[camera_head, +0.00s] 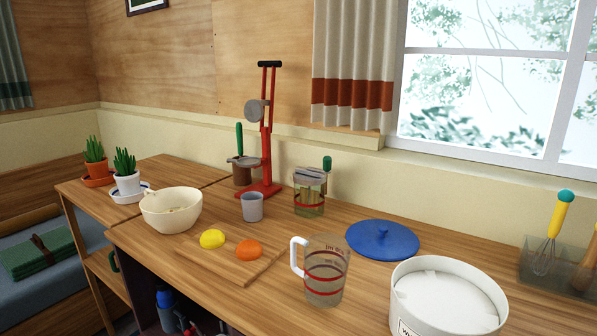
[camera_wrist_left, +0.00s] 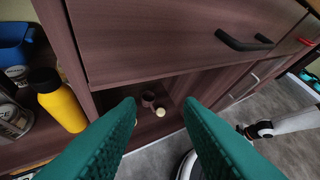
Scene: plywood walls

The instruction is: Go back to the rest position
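My left gripper (camera_wrist_left: 160,108) shows in the left wrist view as two green ridged fingers. They are spread apart with nothing held between them. It is low in front of a dark wooden cabinet (camera_wrist_left: 160,45), with floor and the cabinet's lower part seen past the fingertips. Neither gripper shows in the head view. A white and dark jointed part is at the right of the left wrist view; I cannot tell whether it belongs to my right arm.
The wooden counter (camera_head: 375,290) holds a measuring jug (camera_head: 326,275), a white round container (camera_head: 448,300), a blue lid (camera_head: 382,240), a cream bowl (camera_head: 171,212) and a red press (camera_head: 267,140). A yellow bottle (camera_wrist_left: 60,103) stands left of the gripper. A black drawer handle (camera_wrist_left: 243,42) protrudes.

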